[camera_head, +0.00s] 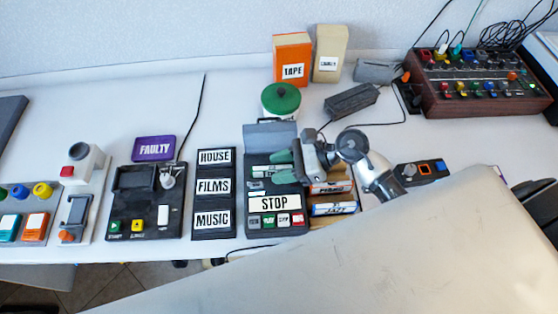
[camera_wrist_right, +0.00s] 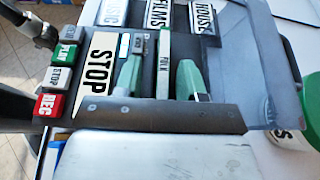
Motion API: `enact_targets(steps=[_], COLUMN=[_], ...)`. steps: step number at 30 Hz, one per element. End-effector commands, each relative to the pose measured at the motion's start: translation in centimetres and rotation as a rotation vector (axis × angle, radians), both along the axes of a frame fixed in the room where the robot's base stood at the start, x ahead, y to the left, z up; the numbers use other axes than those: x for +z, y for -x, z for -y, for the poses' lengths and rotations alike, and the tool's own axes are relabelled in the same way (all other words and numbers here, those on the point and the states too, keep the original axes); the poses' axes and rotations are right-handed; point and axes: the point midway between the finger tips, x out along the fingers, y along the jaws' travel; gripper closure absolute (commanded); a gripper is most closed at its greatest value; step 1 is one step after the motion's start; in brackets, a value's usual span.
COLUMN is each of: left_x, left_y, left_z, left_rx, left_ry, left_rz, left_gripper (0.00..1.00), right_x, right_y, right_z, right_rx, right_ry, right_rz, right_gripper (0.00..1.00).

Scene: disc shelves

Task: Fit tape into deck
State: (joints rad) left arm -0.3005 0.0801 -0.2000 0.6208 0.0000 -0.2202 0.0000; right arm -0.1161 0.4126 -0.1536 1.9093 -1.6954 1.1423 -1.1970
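The black deck (camera_head: 255,212) has a STOP sign, a row of buttons and a raised grey lid at its back. It also shows in the wrist view (camera_wrist_right: 100,125). A thin tape (camera_wrist_right: 165,60) labelled FOLK stands edge-up at the deck; it also shows in the head view (camera_head: 268,169). My right gripper (camera_head: 283,166) is over the deck, its green fingers (camera_wrist_right: 160,75) on either side of the tape. Narrow gaps show between fingers and tape, so it looks open. Whether the tape is fully seated is hidden. My left gripper is out of view.
Tapes labelled JAZZ (camera_head: 335,209) and another (camera_head: 330,188) lie right of the deck. A HOUSE, FILMS, MUSIC rack (camera_head: 214,202) is close on its left. A green-lidded jar (camera_head: 281,100) and an orange TAPE box (camera_head: 292,56) stand behind.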

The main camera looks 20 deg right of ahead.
Motion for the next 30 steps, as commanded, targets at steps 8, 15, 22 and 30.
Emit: enact_targets(steps=[8,15,22,30], left_x=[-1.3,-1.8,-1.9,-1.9], left_y=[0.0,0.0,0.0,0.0], left_z=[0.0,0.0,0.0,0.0], left_rx=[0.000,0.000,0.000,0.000], left_ry=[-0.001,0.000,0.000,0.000], left_rz=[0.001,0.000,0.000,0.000], left_gripper=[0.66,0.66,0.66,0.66], right_x=[2.2,4.0,4.6,4.6], right_y=[1.5,2.4,2.6,2.6], right_z=[6.1,9.4,10.3,10.3], right_rx=[-0.008,-0.008,-0.008,-0.008], right_ry=[0.007,0.002,-0.001,-0.002], right_rz=[0.006,0.009,0.010,0.012], right_gripper=[0.61,0.61,0.61,0.61])
